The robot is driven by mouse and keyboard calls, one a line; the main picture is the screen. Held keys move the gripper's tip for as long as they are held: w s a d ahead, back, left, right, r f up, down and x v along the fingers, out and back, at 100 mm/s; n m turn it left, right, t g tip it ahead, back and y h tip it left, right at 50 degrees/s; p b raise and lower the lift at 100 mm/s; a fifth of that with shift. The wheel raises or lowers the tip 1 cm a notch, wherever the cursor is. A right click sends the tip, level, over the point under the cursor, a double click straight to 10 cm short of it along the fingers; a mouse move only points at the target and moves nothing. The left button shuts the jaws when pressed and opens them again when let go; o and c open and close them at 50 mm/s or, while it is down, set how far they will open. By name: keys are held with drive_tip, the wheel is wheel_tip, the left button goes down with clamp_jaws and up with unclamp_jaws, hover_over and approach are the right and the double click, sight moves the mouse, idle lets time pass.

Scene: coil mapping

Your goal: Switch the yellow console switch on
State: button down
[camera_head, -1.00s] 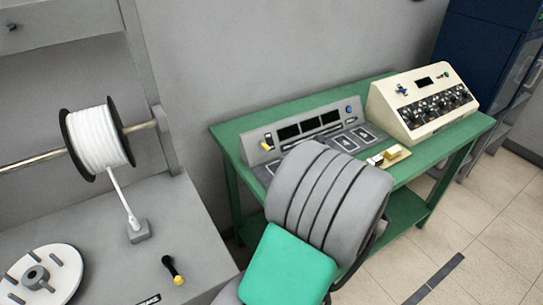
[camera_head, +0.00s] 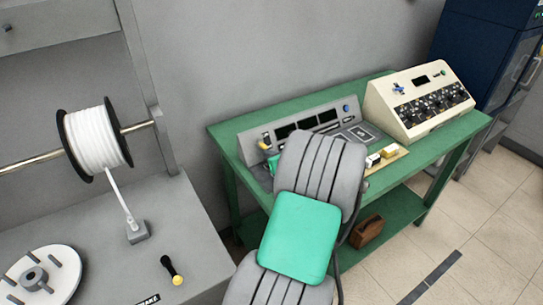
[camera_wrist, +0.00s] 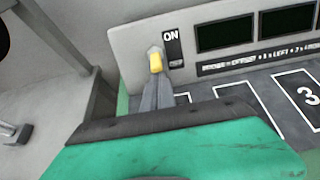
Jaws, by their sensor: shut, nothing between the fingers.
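The yellow console switch (camera_wrist: 156,62) is a short yellow lever on the sloping face of the grey console (camera_wrist: 190,75), beside a dark plate with the word ON above it. In the head view the switch (camera_head: 264,145) is at the console's left end. My gripper (camera_wrist: 157,92) is shut and empty, with its fingertips just below the yellow lever in the wrist view. I cannot tell whether they touch it. In the head view my arm hides the fingers.
The console stands on a green table (camera_head: 225,130). A cream control box (camera_head: 420,100) stands at its right, and small yellow blocks (camera_head: 388,153) lie near its front edge. A grey bench (camera_head: 200,225) with a white spool (camera_head: 97,140) is at the left.

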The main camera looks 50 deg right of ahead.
sight(264, 146)
drive_tip(key=shift+r+p, duration=0.25)
drive_tip(key=shift+p, duration=0.15)
drive_tip(key=r+p, duration=0.1)
drive_tip(key=p, duration=0.1)
drive_tip(key=r+p, duration=0.1)
drive_tip(key=p, duration=0.2)
drive_tip(key=shift+w+r, duration=0.2)
drive_tip(key=shift+r, duration=0.1)
drive_tip(key=shift+d+f, duration=0.1)
drive_tip(key=shift+f, duration=0.05)
drive_tip(key=shift+r+p, duration=0.8)
drive_tip(key=shift+r, duration=0.05)
wheel_tip(264, 146, up, 10)
drive_tip(key=s+p, duration=0.2)
drive_tip(key=p, duration=0.4)
drive_tip(key=shift+a+f, duration=0.2)
drive_tip(key=shift+a, duration=0.15)
